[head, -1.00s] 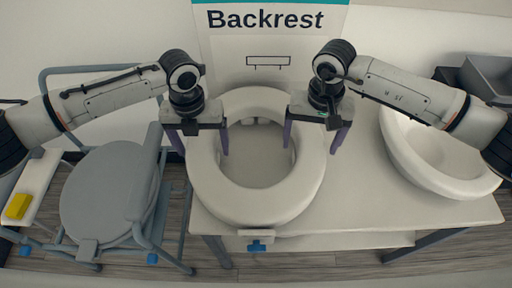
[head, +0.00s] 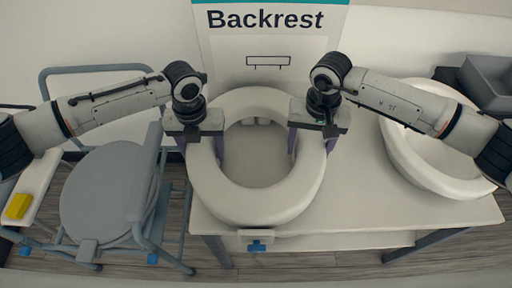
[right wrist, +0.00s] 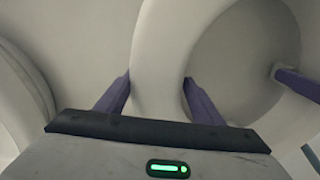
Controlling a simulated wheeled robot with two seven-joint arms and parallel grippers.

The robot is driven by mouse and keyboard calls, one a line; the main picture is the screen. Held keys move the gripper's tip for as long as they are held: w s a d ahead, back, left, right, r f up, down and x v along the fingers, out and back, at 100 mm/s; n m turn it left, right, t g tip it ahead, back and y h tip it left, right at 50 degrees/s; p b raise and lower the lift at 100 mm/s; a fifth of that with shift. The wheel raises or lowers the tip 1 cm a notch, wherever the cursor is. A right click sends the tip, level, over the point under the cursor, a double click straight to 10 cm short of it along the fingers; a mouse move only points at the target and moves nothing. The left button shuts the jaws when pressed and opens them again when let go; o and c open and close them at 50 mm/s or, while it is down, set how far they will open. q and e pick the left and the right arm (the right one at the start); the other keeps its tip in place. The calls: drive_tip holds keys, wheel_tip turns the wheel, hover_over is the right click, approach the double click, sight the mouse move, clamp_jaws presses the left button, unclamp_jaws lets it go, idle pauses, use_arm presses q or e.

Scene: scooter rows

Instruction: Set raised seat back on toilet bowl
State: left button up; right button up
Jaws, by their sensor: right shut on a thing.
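The raised seat (head: 257,204) is a thick white ring at the middle of the head view, with its opening facing up. A pale hollow inside, seemingly the toilet bowl (head: 257,165), shows through the opening; its rim is hidden, so I cannot tell how the seat rests on it. My right gripper (head: 311,148) is shut on the seat's right side, one finger inside the ring and one outside. The right wrist view shows the seat (right wrist: 158,70) between its purple fingers. My left gripper (head: 203,148) appears shut across the left side; its outer finger is mostly hidden.
A white basin-like ring (head: 440,185) stands on the right of the pale table (head: 365,205). A grey commode chair (head: 105,195) stands at left, near a yellow block (head: 18,206). A "Backrest" panel (head: 265,45) is behind. Grey bins (head: 490,80) are at the far right.

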use_arm(q)
drive_tip(key=shift+r, duration=0.15)
drive_tip(key=shift+c, duration=0.2)
use_arm(e)
drive_tip(key=shift+r, duration=0.2)
drive_tip(key=shift+c, duration=0.3)
